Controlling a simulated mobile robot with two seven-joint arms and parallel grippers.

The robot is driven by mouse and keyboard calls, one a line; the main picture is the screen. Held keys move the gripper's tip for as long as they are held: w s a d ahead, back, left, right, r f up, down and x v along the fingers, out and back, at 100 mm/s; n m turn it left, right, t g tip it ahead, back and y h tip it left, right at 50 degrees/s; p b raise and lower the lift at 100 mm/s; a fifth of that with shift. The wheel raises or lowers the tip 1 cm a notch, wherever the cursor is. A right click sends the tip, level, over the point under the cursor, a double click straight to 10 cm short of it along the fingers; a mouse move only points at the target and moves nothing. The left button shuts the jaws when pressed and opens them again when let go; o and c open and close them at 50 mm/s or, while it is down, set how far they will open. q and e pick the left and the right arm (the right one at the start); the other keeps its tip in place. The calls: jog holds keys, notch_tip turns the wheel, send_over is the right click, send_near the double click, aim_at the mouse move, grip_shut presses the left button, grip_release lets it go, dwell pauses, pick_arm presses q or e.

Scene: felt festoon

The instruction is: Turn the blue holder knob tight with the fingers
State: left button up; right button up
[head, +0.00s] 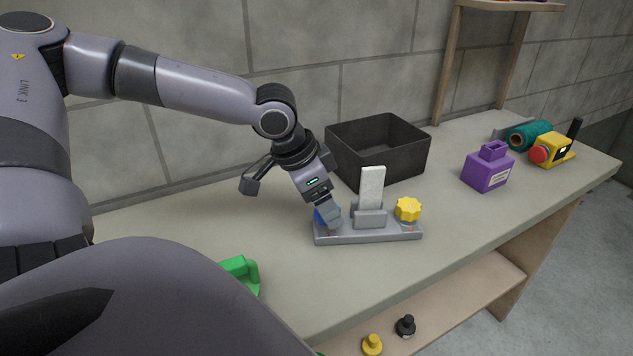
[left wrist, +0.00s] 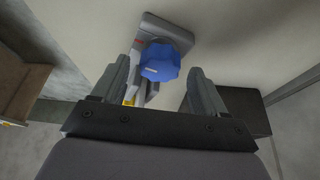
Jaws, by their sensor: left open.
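The blue holder knob (left wrist: 160,62) sits on the left end of a grey holder base (head: 385,236). In the head view my left gripper (head: 328,217) mostly hides the knob, and only a blue sliver (head: 319,215) shows. In the left wrist view the open fingers of my left gripper (left wrist: 158,85) stand on either side of the knob's near part, with gaps visible. The holder carries an upright pale grey slab (head: 371,186) in its middle slot and a yellow knob (head: 408,209) at its right end. My right gripper is not in view.
A black open bin (head: 350,148) stands behind the holder. A purple block-like container (head: 486,172), a teal roll (head: 530,134) and a yellow device (head: 556,150) stand to the right. A green object (head: 240,270) lies at the front left.

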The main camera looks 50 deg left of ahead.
pick_arm(q)
jog(key=p+v, duration=0.2)
jog(key=v, duration=0.4)
jog(key=shift+r, duration=0.2)
jog(key=shift+s, duration=0.15)
dwell(0.5)
